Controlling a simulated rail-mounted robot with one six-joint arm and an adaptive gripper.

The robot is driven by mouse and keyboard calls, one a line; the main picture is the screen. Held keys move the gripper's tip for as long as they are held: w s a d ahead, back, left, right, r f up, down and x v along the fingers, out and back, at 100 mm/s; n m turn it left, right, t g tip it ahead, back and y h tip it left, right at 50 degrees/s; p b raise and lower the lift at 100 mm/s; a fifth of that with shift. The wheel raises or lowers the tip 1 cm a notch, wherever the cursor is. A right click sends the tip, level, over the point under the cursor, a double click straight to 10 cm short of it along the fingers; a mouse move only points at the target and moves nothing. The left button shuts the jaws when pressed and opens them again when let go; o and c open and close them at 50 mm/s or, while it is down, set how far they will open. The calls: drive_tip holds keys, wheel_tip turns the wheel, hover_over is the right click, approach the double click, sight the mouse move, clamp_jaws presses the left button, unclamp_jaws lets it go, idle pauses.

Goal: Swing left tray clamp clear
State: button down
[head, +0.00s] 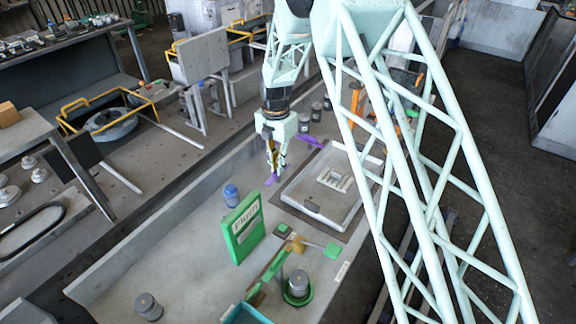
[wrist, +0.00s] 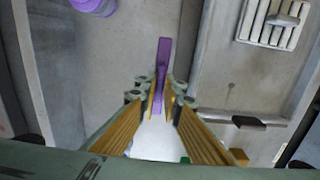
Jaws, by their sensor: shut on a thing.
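The left tray clamp is a purple bar (head: 271,180) beside the tray's left edge in the head view. In the wrist view the purple bar (wrist: 164,52) runs up from between the fingertips. My gripper (head: 277,167) is shut on it, and the fingers (wrist: 161,92) stand on both sides of the bar. Its lower part is partly hidden by the fingers. The pale tray (head: 291,195) lies right of the gripper and also fills the right of the wrist view (wrist: 228,75). A second purple piece (head: 311,140) lies at the tray's far edge.
A green sign (head: 242,229) stands upright in front of the gripper, with a blue-capped container (head: 231,194) close by. Green fixtures (head: 299,290) and a grey cylinder (head: 148,306) are nearer. An orange part (head: 357,102) stands behind the tray. The bench left of the gripper is bare.

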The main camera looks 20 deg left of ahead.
idle(0.5)
drive_tip(key=c, duration=2.8)
unclamp_jaws()
drive_tip(key=shift+r, duration=0.1)
drive_tip(key=shift+r, duration=5.9)
